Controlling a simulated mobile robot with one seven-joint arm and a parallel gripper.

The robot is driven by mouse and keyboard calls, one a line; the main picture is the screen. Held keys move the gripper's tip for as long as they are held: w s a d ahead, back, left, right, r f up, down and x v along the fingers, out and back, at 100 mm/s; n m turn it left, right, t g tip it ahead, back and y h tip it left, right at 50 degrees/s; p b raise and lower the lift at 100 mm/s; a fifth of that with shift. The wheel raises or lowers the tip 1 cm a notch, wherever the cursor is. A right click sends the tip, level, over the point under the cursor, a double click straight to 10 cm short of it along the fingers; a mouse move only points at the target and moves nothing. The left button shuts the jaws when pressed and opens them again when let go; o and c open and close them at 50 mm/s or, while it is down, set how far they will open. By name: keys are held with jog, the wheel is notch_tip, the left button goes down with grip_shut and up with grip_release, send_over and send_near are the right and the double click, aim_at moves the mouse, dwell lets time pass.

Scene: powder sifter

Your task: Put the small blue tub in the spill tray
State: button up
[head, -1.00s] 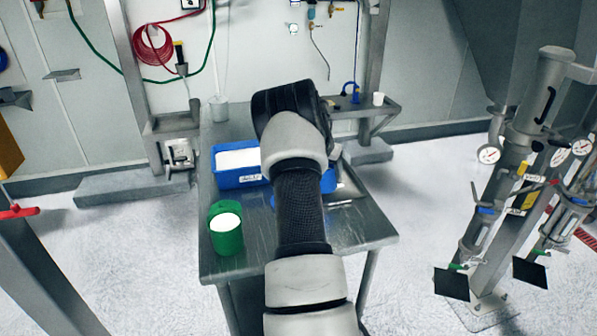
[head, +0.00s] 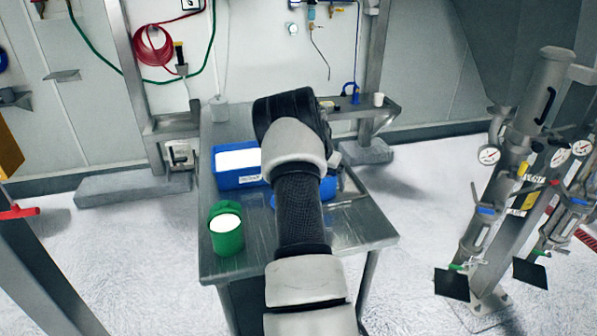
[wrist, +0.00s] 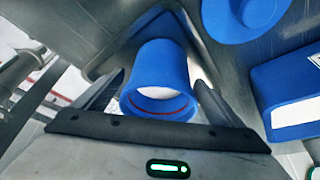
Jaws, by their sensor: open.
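The small blue tub (wrist: 158,65) is in the middle of the wrist view, with a thin red line near its rim. My gripper (wrist: 160,84) is open, with one finger on each side of the tub; I cannot tell whether either touches it. A grey metal surface with a raised, angled edge (wrist: 117,48) lies behind the tub; I cannot tell whether this is the spill tray. In the head view my arm covers the gripper, and only parts of blue things (head: 328,186) show beside it on the metal table (head: 350,232).
A blue box (head: 238,180) with a white top face and a green tub (head: 227,240) stand left of my arm. Another round blue thing (wrist: 243,18) and a blue box (wrist: 285,88) lie right of the gripper. A side shelf (head: 350,110) holds a white cup (head: 378,99).

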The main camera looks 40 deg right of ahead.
jog(key=v, duration=1.2)
jog(key=shift+r, duration=0.1)
